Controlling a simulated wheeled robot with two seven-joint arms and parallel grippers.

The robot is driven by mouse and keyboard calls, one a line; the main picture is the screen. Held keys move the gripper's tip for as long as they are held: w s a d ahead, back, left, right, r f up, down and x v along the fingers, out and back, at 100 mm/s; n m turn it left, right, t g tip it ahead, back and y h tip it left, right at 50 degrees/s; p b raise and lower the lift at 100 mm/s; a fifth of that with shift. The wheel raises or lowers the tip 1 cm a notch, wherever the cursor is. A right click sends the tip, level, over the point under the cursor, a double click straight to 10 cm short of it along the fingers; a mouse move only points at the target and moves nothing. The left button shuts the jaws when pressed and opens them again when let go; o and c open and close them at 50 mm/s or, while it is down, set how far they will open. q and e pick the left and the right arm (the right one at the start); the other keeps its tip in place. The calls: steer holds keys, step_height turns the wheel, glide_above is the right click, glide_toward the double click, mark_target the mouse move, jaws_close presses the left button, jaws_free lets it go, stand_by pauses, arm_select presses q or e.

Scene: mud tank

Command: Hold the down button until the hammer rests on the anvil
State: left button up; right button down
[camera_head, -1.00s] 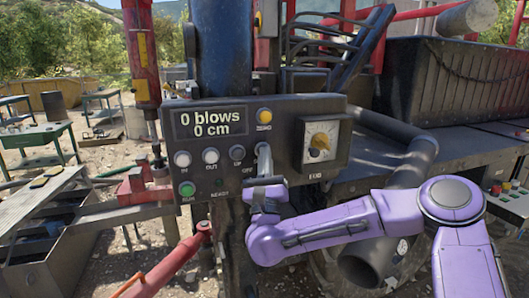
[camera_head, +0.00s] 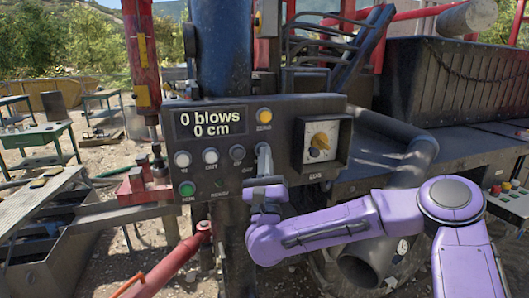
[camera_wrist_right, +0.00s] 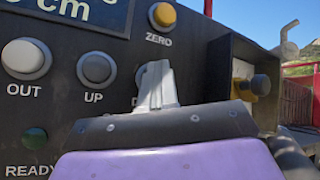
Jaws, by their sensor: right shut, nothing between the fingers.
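My right gripper (camera_head: 263,150) is shut and empty, its fingertips at the DOWN button on the dark control panel (camera_head: 245,103). In the right wrist view the fingertips (camera_wrist_right: 157,82) cover most of the DOWN button (camera_wrist_right: 142,72) and its label; they look to be against it, but how far it is pressed cannot be told. The red hammer (camera_head: 142,65) with yellow marks hangs upright at the left, a dark rod (camera_head: 153,133) below it. The red anvil base (camera_head: 138,186) stands beneath; whether they touch is unclear. The display (camera_head: 210,123) reads 0 blows, 0 cm. My left gripper is out of view.
The UP button (camera_wrist_right: 97,69) and OUT button (camera_wrist_right: 26,59) sit left of my fingertips. The yellow ZERO button (camera_wrist_right: 163,15) is just above. A red lever (camera_head: 170,266) rises below the panel.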

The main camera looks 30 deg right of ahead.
stand_by(0.6)
steer(key=shift+s+a+b, duration=0.2)
steer(key=shift+s+b, duration=0.6)
steer(key=shift+s, duration=0.1)
steer(key=shift+f, duration=0.1)
steer(key=s+b, duration=0.1)
steer(key=s, duration=0.1)
steer(key=s+a+b, duration=0.1)
steer(key=s+b, duration=0.1)
steer(key=s, duration=0.1)
steer(key=shift+a, duration=0.1)
